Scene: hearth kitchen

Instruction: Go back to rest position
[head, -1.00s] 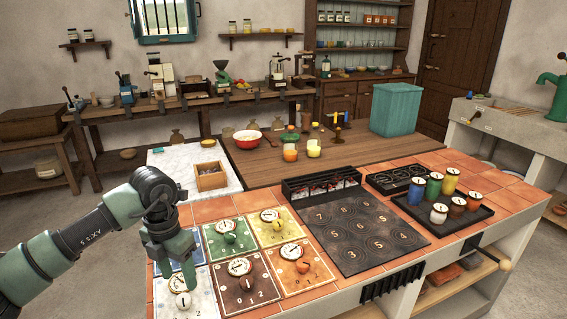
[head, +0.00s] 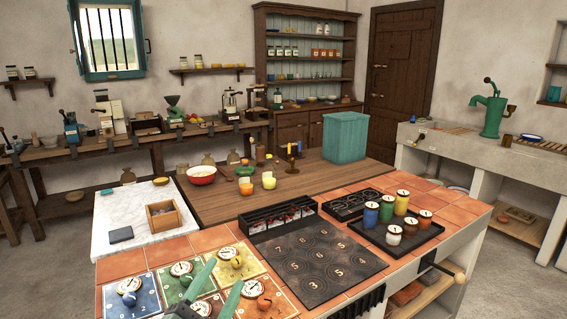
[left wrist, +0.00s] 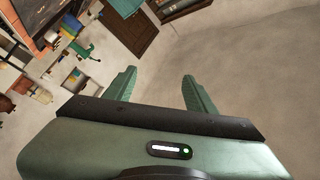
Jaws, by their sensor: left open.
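My left gripper (head: 210,290) shows at the bottom of the head view, in front of the coloured dial cards. Its two green fingers are apart with nothing between them. In the left wrist view the same gripper (left wrist: 158,95) is open and empty, with bare floor and wall beyond the fingers. A blue card (head: 145,303), a green card (head: 174,291) and a yellow card (head: 247,260) lie on the tiled counter, each with a dial and a knob. The fingers hide parts of the lower cards. My right gripper is not seen.
A black numbered board (head: 310,265) and a black tray (head: 402,239) of coloured jars stand on the tiled counter (head: 122,264). A wooden box (head: 163,216) sits on the white marble slab. A teal bin (head: 345,138) stands on the wooden table. Floor to the left is clear.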

